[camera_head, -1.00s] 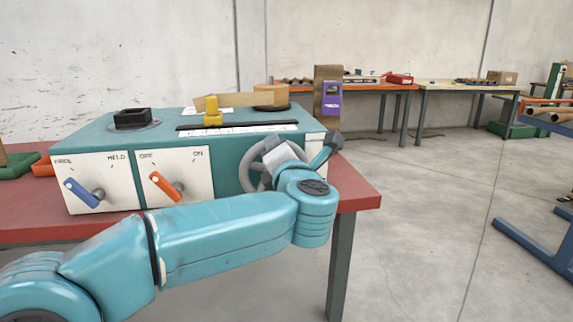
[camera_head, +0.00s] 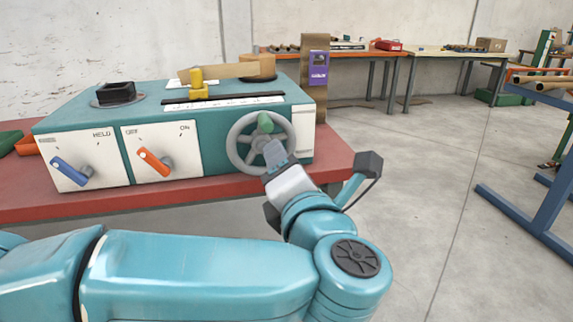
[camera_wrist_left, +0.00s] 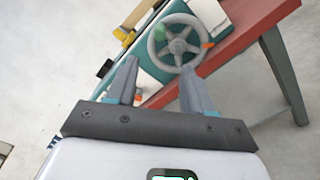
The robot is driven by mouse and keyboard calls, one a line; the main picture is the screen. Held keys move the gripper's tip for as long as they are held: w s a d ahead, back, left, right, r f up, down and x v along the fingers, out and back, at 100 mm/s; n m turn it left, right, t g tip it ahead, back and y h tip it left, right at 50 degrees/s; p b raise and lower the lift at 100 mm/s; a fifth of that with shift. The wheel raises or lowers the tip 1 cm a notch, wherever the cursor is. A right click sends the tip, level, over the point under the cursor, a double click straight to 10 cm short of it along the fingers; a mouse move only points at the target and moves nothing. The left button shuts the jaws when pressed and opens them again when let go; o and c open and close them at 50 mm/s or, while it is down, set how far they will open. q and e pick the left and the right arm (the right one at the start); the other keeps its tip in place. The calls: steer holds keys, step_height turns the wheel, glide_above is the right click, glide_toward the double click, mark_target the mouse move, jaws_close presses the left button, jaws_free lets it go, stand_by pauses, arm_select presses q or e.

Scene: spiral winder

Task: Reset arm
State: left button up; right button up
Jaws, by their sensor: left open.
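My left arm comes in from the left in the head view, and its left gripper (camera_head: 274,154) is in front of the grey handwheel (camera_head: 240,152) on the right of the teal winder box (camera_head: 215,118). My right gripper is not in view.
The box stands on a red table (camera_head: 335,160). Its front has a blue lever (camera_head: 68,170) and an orange lever (camera_head: 152,160). A blue frame (camera_head: 520,215) stands right, with clear floor between.

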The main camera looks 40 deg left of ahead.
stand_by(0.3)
